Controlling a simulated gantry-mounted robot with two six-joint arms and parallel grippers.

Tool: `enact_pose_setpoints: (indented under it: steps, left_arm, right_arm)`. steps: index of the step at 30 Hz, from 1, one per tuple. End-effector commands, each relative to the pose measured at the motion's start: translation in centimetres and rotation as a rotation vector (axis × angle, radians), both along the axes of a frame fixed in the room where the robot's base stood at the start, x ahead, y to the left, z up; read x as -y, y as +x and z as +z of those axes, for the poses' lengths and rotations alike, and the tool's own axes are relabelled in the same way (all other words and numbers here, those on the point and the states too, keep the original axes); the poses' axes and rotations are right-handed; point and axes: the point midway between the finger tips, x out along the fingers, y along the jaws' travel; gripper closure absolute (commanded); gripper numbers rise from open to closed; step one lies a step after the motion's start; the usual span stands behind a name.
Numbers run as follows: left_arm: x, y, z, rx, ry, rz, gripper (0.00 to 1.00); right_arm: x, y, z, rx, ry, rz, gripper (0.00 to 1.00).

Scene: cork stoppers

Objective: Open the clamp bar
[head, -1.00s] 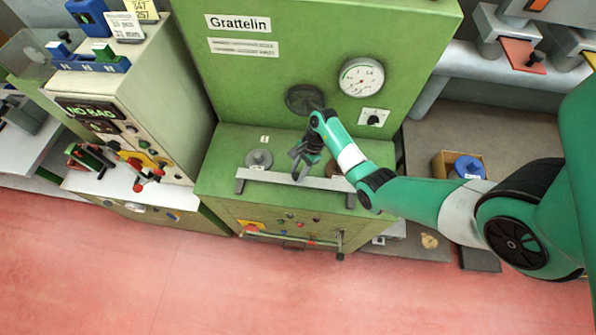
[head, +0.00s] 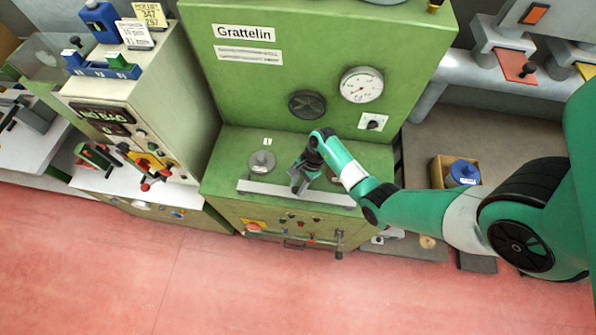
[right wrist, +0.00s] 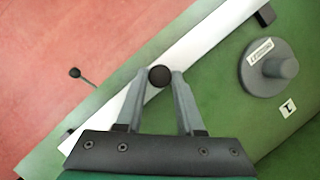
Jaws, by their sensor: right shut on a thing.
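The clamp bar (head: 265,188) is a long pale grey bar along the front edge of the green Grattelin machine's ledge. It also runs diagonally across the right wrist view (right wrist: 207,38). My right gripper (head: 298,188) reaches down to the middle of the bar in the head view. In the right wrist view its fingers are shut on a round black knob (right wrist: 160,76) at the bar. The gripper hides part of the bar, and the knob is hidden in the head view. My left gripper is not in view.
A grey round knobbed disc (head: 262,162) sits on the ledge behind the bar, left of my gripper. A lever (head: 339,243) projects at the machine's lower front. A gauge (head: 361,85) is on the panel above. The red floor (head: 230,285) in front is clear.

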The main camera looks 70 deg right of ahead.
Motion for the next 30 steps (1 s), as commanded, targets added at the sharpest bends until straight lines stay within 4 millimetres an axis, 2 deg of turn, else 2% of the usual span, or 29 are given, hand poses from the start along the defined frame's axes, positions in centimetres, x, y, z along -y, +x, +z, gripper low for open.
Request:
enact_pose_setpoints:
  steps: [1,2,6,17,20,30]
  left_arm:
    - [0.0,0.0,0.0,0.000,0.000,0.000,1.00]
    - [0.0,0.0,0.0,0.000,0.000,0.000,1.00]
    - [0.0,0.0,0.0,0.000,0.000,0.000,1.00]
    - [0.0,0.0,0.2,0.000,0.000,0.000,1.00]
    - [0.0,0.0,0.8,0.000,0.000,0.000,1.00]
    - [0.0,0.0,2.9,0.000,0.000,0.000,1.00]
  right_arm:
    - [0.1,0.1,0.1,0.002,-0.002,-0.001,1.00]
    - [0.1,0.1,0.0,0.002,-0.002,-0.001,0.60]
    - [0.1,0.1,0.0,0.002,-0.002,-0.001,0.34]
    - [0.3,0.0,0.5,0.002,-0.002,-0.001,0.34]
    - [0.7,-0.3,1.9,0.003,-0.003,-0.002,0.34]
    - [3.2,-1.9,9.0,0.004,-0.005,-0.004,0.34]
